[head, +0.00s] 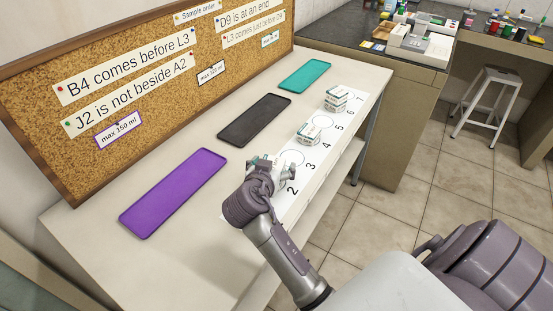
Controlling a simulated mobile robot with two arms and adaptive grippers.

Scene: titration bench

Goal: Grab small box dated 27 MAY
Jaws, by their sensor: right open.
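Two small white boxes with green markings stand on the white numbered strip (285,203). One box (309,134) is near number 4, and the other box (336,99) is farther back near number 6. Their dates are too small to read, so I cannot tell which says 27 MAY. My right gripper (277,162) is open over the near part of the strip, around numbers 2 and 3, short of the nearer box and apart from it. The strip's near end is partly hidden by my right arm. My left gripper is not in view.
Purple (174,192), black (254,121) and teal (305,75) trays lie empty on the white table (100,223). A corkboard (140,82) with notes stands behind them. A dark bench (400,50) with bottles and equipment and a stool (487,95) are beyond.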

